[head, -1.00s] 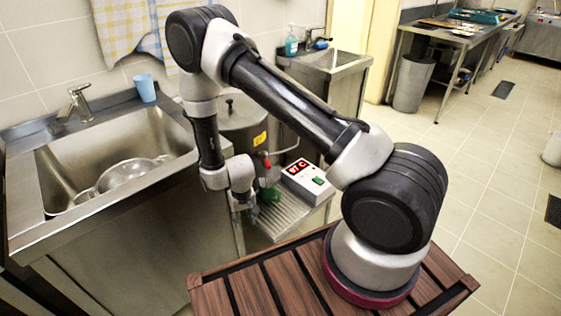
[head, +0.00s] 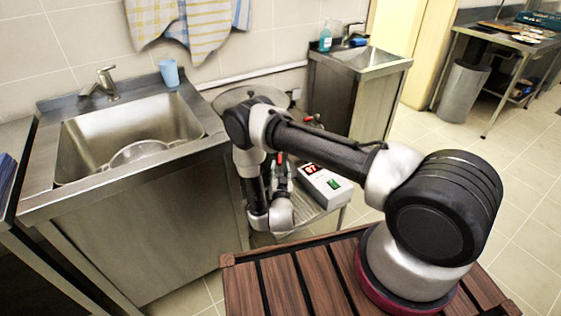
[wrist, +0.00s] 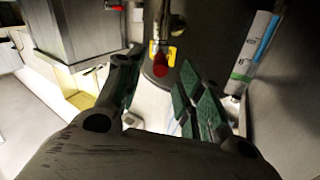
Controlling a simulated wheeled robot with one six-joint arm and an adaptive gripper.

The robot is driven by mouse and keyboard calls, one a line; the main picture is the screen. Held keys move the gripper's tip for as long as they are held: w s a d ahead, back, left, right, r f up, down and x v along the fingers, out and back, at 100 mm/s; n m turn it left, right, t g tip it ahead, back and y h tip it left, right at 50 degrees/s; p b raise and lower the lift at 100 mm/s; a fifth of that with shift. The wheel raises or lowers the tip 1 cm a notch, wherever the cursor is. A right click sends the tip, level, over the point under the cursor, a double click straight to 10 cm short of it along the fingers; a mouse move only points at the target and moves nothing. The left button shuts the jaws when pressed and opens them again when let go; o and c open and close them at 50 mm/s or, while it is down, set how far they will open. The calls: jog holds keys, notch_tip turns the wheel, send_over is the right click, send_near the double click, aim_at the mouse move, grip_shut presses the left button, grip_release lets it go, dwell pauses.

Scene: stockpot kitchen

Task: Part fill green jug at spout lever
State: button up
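The red spout lever (head: 280,157) shows just beyond my gripper (head: 281,178) at the front of the steel boiler. In the wrist view the lever's red tip (wrist: 160,66) lies ahead, between the lines of my two fingers (wrist: 160,75). The fingers are apart, with green ribbed pads and nothing held between them. I cannot tell whether a finger touches the lever. The green jug is not clearly visible now; my wrist and forearm cover part of the drip tray (head: 303,213).
The boiler (head: 222,102) stands between two sinks. A white control box (head: 325,187) with a red display and green switch sits right of the gripper. The left sink (head: 85,130) holds a metal colander (head: 140,152); a blue cup (head: 169,72) stands behind. A slatted wooden surface (head: 290,280) lies in front.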

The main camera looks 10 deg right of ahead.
aim_at(279, 160)
jog(key=x, duration=0.6)
jog(key=shift+a, duration=0.1)
grip_shut()
